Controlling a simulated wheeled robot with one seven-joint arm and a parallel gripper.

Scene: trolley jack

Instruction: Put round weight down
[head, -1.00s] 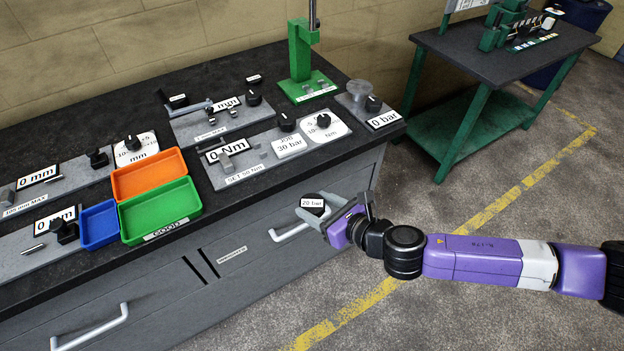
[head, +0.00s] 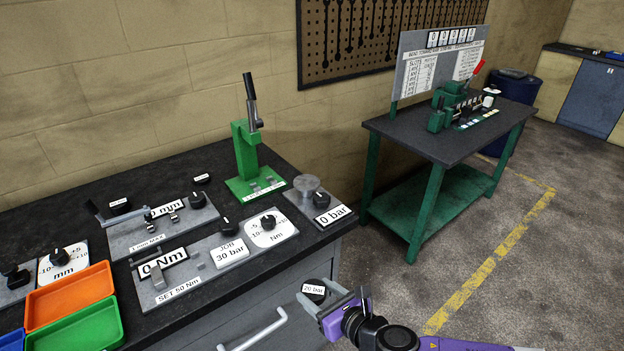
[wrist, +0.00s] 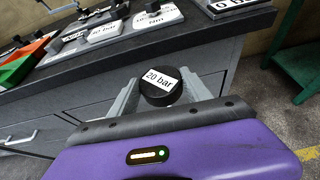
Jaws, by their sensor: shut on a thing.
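The round weight (head: 314,290) is a black disc with a white "20 bar" label. My gripper (head: 322,304) is shut on it and holds it in front of the bench's drawers, below the level of the bench top. In the wrist view the weight (wrist: 160,86) sits between the two grey fingers, its label facing up and a little tilted. Nothing shows beneath the weight as support except the fingers.
The dark workbench (head: 190,300) carries a green press (head: 246,160), a plate with a round metal post and "0 bar" display (head: 332,215), and orange (head: 70,296) and green trays (head: 88,328). A green-legged table (head: 440,140) stands to the right. The floor between is clear.

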